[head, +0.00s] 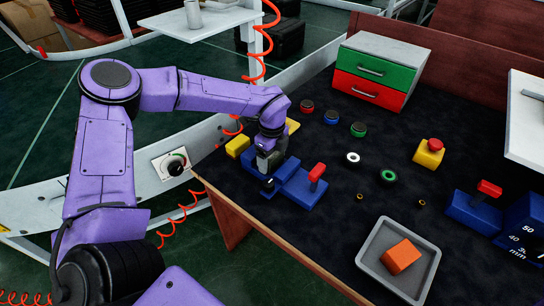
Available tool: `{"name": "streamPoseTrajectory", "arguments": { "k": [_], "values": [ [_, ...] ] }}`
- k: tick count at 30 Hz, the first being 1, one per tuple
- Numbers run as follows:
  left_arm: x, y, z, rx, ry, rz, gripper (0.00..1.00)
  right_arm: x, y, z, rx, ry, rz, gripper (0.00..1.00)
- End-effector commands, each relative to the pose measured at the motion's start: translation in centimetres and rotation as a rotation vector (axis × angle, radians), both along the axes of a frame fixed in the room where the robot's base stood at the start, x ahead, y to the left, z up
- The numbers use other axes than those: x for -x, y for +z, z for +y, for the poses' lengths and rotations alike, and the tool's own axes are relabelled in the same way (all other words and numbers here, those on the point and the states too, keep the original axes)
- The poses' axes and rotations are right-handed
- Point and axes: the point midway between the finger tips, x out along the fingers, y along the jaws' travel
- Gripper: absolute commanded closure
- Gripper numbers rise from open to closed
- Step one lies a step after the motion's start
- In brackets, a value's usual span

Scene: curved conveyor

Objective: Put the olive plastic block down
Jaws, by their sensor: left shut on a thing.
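My left gripper (267,168) points down over the left front part of the dark table mat, beside a blue lever box (298,187) with a red handle. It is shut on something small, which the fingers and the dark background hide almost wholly. I take it for the olive plastic block, but no olive surface shows clearly. I cannot tell whether it touches the table or the blue box. My right gripper is not in view.
A yellow block (238,146) lies just left of the gripper. A grey tray (368,250) holds an orange block (401,256). A drawer cabinet (381,70), several round buttons and rings, a yellow emergency-stop box (428,155) and a second lever box (474,211) stand around. Bare mat lies in between.

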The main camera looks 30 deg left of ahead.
Motion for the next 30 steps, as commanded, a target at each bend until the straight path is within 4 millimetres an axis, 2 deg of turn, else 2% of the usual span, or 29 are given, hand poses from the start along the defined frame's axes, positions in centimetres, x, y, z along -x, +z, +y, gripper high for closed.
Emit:
{"name": "streamPoseTrajectory", "arguments": {
  "k": [7,8,9,10,16,18,20,30],
  "values": [
    [0.0,-0.4,0.0,0.0,0.0,0.0,0.55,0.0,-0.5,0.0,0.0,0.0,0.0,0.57],
    [0.0,-0.4,0.0,0.0,0.0,0.0,0.18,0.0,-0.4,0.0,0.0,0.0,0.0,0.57],
    [0.0,-0.3,0.0,0.0,0.0,0.0,0.05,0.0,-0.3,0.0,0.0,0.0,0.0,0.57],
    [0.0,-0.3,0.0,0.0,0.0,0.0,0.0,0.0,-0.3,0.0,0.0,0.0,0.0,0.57],
    [0.0,-0.2,0.0,0.0,0.0,0.0,0.0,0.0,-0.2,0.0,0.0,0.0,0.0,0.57],
    [0.0,0.4,0.0,0.0,0.0,0.0,0.0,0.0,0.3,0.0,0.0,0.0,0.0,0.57],
    [0.0,0.9,0.0,0.0,0.0,-0.002,0.0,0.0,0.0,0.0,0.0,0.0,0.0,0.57],
    [0.0,9.2,-0.1,0.0,0.001,-0.003,0.0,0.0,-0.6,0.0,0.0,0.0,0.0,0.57]
  ]
}}
